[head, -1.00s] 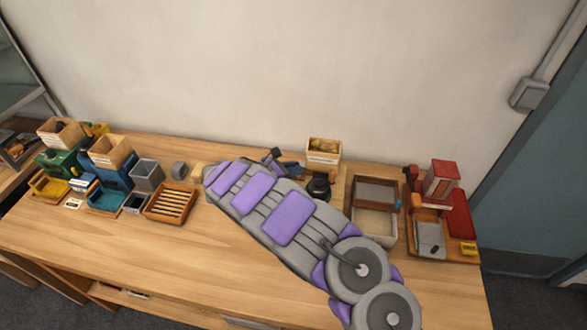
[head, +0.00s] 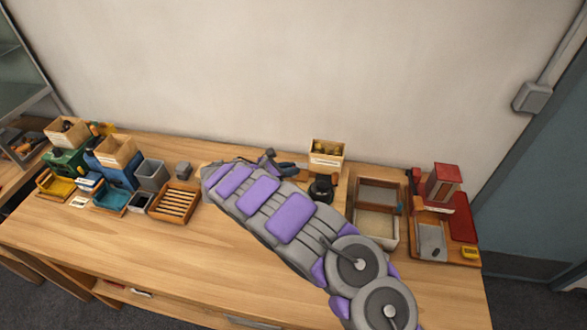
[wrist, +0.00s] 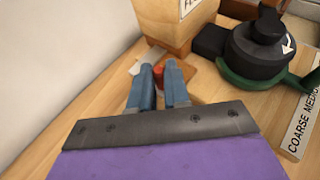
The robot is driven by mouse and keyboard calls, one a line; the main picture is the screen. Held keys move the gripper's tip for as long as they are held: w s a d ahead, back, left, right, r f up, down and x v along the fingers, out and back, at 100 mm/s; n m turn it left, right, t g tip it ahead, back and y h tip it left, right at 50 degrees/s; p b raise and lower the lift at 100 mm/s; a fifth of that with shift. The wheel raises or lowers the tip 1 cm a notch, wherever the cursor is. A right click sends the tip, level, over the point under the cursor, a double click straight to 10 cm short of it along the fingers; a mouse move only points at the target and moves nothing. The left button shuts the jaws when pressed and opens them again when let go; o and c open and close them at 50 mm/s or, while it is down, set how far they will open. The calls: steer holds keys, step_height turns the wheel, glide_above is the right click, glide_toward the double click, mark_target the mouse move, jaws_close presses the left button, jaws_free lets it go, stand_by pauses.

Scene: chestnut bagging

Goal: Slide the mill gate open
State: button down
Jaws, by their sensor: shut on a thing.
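The mill shows in the wrist view as a black round body (wrist: 262,42) on a green base, with a white arrow on its side. In the head view the black mill (head: 321,188) stands just right of my gripper (head: 284,166). In the wrist view the two blue fingers of my gripper (wrist: 160,76) are close together around a small red knob (wrist: 172,74), left of the mill and in front of a wooden box. The knob looks like the gate's handle, but the gate itself is mostly hidden by the fingers and I cannot tell how far it is slid.
A labelled wooden box (wrist: 172,22) stands just beyond the fingers. A plate reading "COARSE MEDIUM" (wrist: 303,125) lies at the right. In the head view, a slatted tray (head: 174,202) and several bins stand left, and a framed tray (head: 393,240) stands right. The front tabletop is clear.

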steer(key=shift+w+a+r, duration=0.1)
steer(key=shift+a, duration=0.1)
steer(key=c, duration=1.5)
jaws_free()
steer(key=shift+c, duration=0.2)
steer(key=o, duration=0.4)
steer(key=shift+a, duration=0.25)
steer(key=shift+o, duration=0.2)
steer(key=p+v, duration=0.2)
steer(key=v, duration=1.5)
steer(key=shift+a, duration=0.2)
